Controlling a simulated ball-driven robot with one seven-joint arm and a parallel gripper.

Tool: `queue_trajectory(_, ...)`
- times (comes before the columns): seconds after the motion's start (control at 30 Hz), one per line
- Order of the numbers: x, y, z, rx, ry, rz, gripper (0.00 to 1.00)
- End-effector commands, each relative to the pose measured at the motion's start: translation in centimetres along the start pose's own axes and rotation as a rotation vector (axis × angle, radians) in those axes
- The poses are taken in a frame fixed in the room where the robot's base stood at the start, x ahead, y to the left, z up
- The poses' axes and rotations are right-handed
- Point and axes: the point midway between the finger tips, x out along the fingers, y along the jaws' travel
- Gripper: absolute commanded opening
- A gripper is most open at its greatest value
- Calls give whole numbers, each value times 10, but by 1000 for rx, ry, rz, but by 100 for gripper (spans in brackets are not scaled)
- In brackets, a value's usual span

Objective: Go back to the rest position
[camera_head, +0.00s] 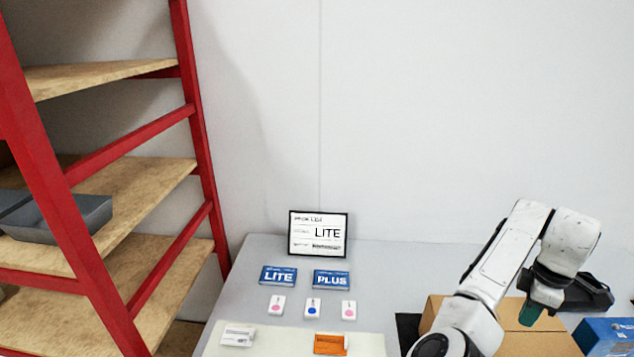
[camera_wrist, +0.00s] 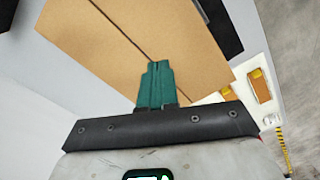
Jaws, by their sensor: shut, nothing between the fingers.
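My gripper (camera_head: 531,312) is at the right of the head view, at the end of my white arm, pointing down over a cardboard box (camera_head: 513,335). In the wrist view the green fingers of my gripper (camera_wrist: 157,66) are together with nothing between them. They appear in front of the closed brown flaps of the cardboard box (camera_wrist: 95,50). How far the fingertips are above the box I cannot tell.
A grey table (camera_head: 400,262) carries a framed LITE sign (camera_head: 318,234), LITE (camera_head: 278,276) and PLUS (camera_head: 331,279) cards, several small white pieces and a pale mat (camera_head: 285,342). A blue box (camera_head: 607,336) stands far right. A red-framed shelf (camera_head: 150,143) stands left.

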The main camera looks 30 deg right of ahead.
Motion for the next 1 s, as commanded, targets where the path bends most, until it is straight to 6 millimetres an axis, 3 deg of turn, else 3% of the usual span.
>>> queue_trajectory(0.17,2,-1,6,53,-39,48,0)
queue_trajectory(0.33,4,-4,10,190,-103,212,0)
queue_trajectory(0.57,10,-30,-25,313,-42,434,0)
queue_trajectory(0.77,30,-90,-78,359,129,484,0)
queue_trajectory(1.0,60,-204,-129,411,342,328,0)
